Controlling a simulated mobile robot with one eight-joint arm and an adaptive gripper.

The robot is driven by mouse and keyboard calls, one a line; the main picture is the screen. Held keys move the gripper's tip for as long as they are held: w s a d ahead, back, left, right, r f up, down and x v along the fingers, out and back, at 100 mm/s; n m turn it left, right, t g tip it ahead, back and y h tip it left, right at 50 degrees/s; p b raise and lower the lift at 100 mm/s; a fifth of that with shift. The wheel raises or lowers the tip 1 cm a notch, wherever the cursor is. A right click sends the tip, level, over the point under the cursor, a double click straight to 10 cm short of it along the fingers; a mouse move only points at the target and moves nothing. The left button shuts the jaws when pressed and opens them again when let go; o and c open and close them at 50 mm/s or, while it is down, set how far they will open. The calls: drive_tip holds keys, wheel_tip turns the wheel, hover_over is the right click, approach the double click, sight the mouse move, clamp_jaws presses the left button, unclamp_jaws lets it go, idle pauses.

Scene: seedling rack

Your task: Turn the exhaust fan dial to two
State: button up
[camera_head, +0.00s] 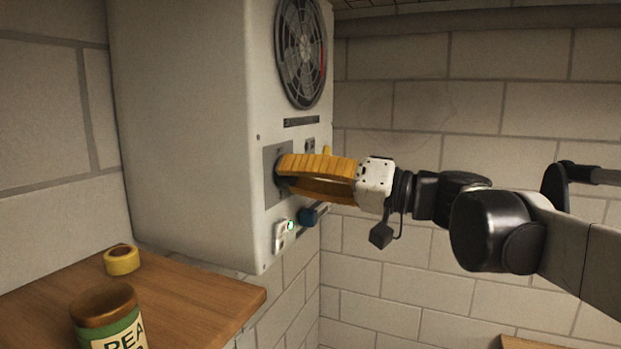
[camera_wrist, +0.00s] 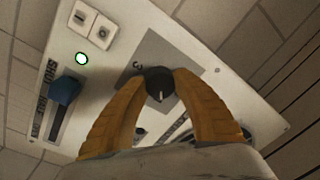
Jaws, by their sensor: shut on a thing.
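The exhaust fan dial (camera_wrist: 158,84) is a round dark knob with a pale pointer line, on a grey square plate on the white fan cabinet. In the wrist view a "3" shows on the plate beside it, and the other marks are hidden or too small to read. My gripper (camera_head: 281,172) has yellow ridged fingers. It is shut on the dial, one finger on each side, as the wrist view also shows. In the head view the fingers hide the dial. I cannot tell which number the pointer is on.
The white cabinet (camera_head: 190,130) carries a round fan grille (camera_head: 301,50) above the dial. A blue slider knob (camera_head: 308,216) and a white switch panel with a green light (camera_head: 282,236) sit below. A wooden shelf (camera_head: 200,300) holds yellow tape (camera_head: 122,262) and a labelled jar (camera_head: 105,318).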

drive_tip(key=m, duration=0.6)
drive_tip(key=shift+m+t, duration=0.4)
drive_tip(key=m, duration=0.7)
drive_tip(key=shift+s+t+b, duration=0.1)
drive_tip(key=shift+t+b, duration=0.2)
drive_tip(key=o, duration=1.2)
drive_tip(key=shift+a, duration=0.1)
drive_tip(key=shift+o, duration=0.2)
drive_tip(key=r+v, duration=0.1)
drive_tip(key=v, duration=1.1)
drive_tip(key=shift+f, duration=0.35)
